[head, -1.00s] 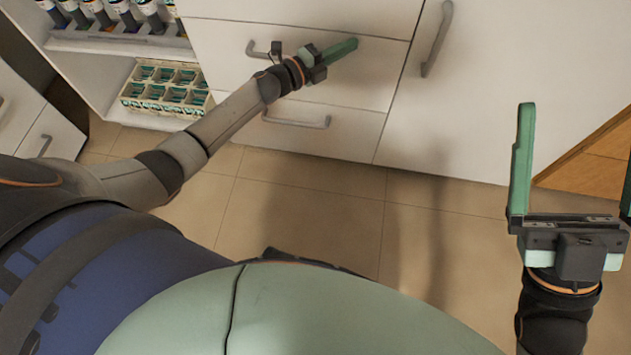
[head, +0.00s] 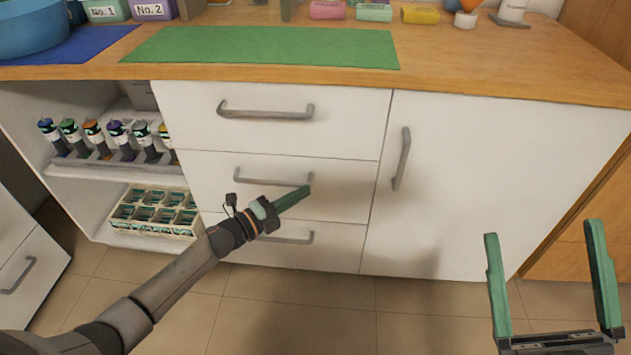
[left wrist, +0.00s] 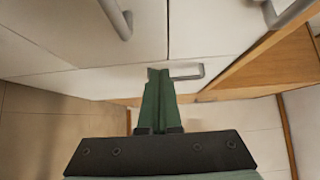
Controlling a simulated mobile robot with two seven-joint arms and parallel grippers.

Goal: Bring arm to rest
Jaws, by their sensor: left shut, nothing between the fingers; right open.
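My left gripper (head: 304,190) is shut and empty in the head view. It is in front of the white cabinet's drawers, and its green fingers overlap the middle drawer (head: 345,190) in the picture. In the left wrist view the left gripper's fingers (left wrist: 158,75) are together with nothing between them. Drawer fronts and handles show beyond them. My right gripper (head: 542,232) is open and empty at the lower right of the head view, its two green fingers pointing up and apart.
The wooden counter (head: 460,70) runs above the drawers, with a green mat (head: 260,48) on it. An open shelf at left holds several bottles (head: 118,137) and a divided crate (head: 153,212). A tall door (head: 480,180) is right of the drawers. Tiled floor (head: 300,300) lies below.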

